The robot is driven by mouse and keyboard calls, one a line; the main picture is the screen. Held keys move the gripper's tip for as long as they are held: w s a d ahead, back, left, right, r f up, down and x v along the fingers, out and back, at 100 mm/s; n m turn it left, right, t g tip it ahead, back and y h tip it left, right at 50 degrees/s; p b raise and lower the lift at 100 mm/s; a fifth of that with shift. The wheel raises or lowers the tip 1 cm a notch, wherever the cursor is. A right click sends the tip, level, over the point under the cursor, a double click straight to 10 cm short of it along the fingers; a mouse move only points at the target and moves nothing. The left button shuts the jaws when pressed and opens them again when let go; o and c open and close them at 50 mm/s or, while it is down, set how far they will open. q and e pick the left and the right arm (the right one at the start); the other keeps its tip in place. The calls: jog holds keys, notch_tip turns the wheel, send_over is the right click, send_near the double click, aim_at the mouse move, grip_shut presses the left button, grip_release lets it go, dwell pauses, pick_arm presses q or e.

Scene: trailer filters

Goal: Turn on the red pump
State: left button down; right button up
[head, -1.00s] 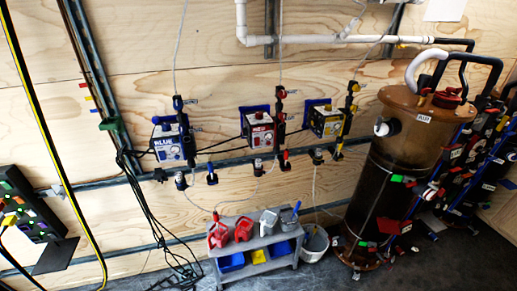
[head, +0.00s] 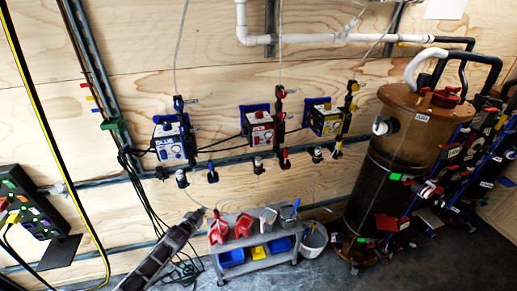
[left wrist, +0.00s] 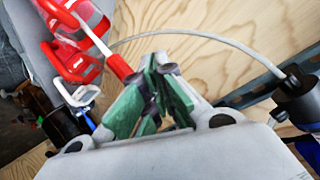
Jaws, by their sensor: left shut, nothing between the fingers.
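The red pump (head: 262,130) is the middle of three wall-mounted pumps in the head view, a pale box with a red label and black and red fittings on its right side. Its switch is too small to make out. My left gripper (head: 196,216) is below and to the left of it, well apart from it, near the grey cart's left end. In the left wrist view its green-padded fingers (left wrist: 153,92) are shut with nothing held. My right gripper is not in view.
The blue pump (head: 171,139) hangs to the left and the yellow pump (head: 326,121) to the right. Red jugs (head: 218,231) stand on the grey cart (head: 258,268); red jugs (left wrist: 75,35) also show in the left wrist view. A brown tank (head: 405,145) stands at the right.

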pick_arm(q)
jog(key=w+d+r+m+t+h, duration=0.1)
jog(key=d+r+m, duration=0.1)
jog(key=d+r, duration=0.45)
jog(key=w+d+r+m+t+h, duration=0.1)
jog(key=d+r+m+h, duration=0.15)
jog(key=r, duration=0.65)
jog(key=s+d+r+m+h, duration=0.1)
jog(key=s+d+r+m, duration=0.3)
jog(key=d+r, duration=0.3)
jog(key=s+d+r+m+h, duration=0.2)
jog(key=d+r+m, duration=0.4)
jog(key=r, duration=0.5)
jog(key=shift+s+d+t, duration=0.3)
jog(key=shift+s+d, duration=0.2)
jog(key=shift+s, duration=0.4)
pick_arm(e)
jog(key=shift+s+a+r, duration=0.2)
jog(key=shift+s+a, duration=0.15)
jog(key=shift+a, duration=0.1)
pick_arm(q)
jog(key=shift+r, duration=0.1)
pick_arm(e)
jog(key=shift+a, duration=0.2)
